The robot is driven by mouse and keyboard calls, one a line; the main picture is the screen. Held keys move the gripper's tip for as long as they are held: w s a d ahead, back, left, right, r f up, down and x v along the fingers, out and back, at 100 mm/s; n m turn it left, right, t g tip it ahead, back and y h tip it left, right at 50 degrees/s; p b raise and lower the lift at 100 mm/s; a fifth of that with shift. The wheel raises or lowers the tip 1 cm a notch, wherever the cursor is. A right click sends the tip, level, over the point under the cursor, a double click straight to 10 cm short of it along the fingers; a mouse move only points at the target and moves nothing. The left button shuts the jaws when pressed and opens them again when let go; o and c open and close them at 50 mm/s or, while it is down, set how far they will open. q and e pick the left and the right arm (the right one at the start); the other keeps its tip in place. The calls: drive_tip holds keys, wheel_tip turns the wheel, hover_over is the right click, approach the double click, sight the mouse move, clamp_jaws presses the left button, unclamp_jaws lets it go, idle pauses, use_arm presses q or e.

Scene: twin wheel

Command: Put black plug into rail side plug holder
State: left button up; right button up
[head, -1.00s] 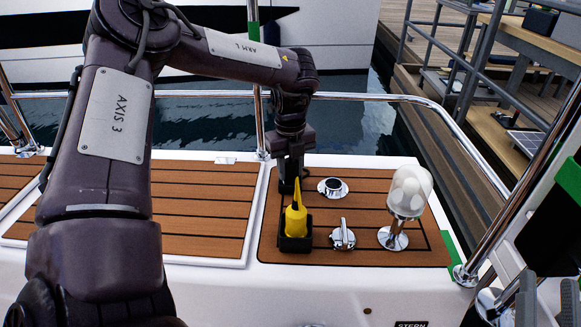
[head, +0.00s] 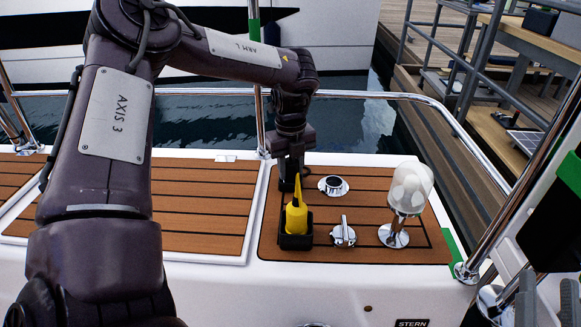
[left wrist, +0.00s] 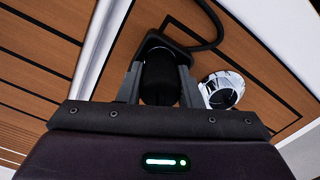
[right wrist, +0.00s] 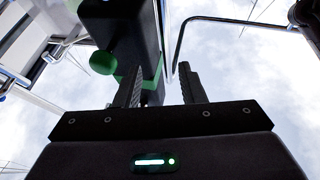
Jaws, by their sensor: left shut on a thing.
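My left gripper (head: 290,170) points down at the back of the teak panel, on the rail side. In the left wrist view its fingers (left wrist: 159,70) are shut on the black plug (left wrist: 159,88), a dark cylinder. Just beyond the plug is a dark holder-like base (left wrist: 153,42) with a black cable curving from it. The plug's far end overlaps this base; I cannot tell whether it is seated. In the head view, the gripper mostly hides the plug. My right gripper (right wrist: 160,74) is open and empty, with sky and a dark post behind it.
A chrome round fitting (head: 333,187), a chrome handle (head: 343,234) and a white-domed lamp (head: 408,190) are to the right. A chrome rail (head: 380,97) runs behind.

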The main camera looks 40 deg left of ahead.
use_arm(q)
drive_tip(key=shift+s+d+f, duration=0.1)
drive_tip(key=shift+s+f, duration=0.15)
drive_tip(key=shift+f, duration=0.25)
drive_tip(key=o, duration=1.1)
drive_tip(key=shift+f, duration=0.1)
drive_tip(key=shift+c, duration=0.2)
drive_tip(key=r, duration=0.2)
drive_tip(key=r+p, duration=0.1)
drive_tip(key=r, duration=0.2)
drive_tip(key=r+p, duration=0.1)
drive_tip(key=r, duration=0.1)
drive_tip(key=shift+w+r, duration=0.3)
drive_tip(key=shift+r, duration=0.1)
drive_tip(key=shift+w+r, duration=0.15)
drive_tip(key=shift+r, duration=0.45)
